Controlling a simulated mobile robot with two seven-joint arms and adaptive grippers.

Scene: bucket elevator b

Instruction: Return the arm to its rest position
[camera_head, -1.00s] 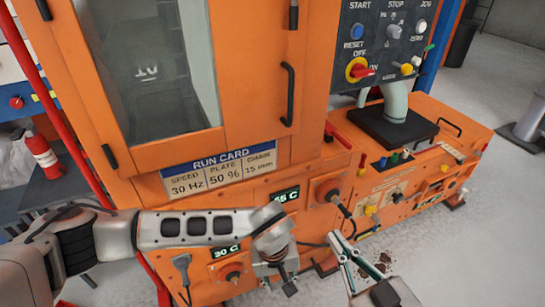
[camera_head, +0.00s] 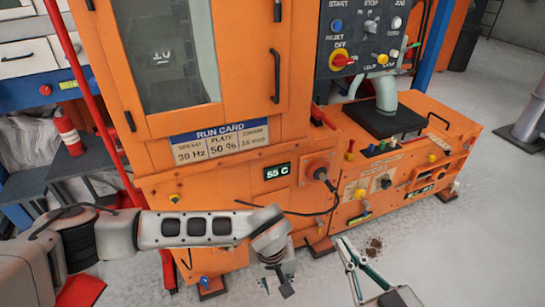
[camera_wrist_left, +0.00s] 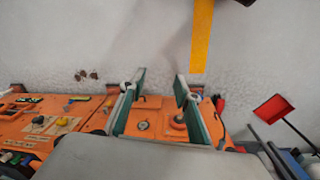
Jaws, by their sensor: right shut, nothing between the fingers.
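My left arm (camera_head: 170,229) comes in from the left, stretched out in front of the orange machine (camera_head: 230,125). My left gripper (camera_head: 279,278) hangs at its end, low in the head view. In the left wrist view its two green-padded fingers (camera_wrist_left: 160,88) stand apart with nothing between them. My right gripper (camera_head: 350,262) is at the bottom right of the head view, shut and empty, over the grey floor. Neither gripper is seen holding anything. Most of the right arm is out of view.
The control panel (camera_head: 367,38) and run card (camera_head: 222,143) are on the machine. A red fire extinguisher (camera_head: 68,133) stands at left. A red dustpan (camera_wrist_left: 272,108) shows in the left wrist view.

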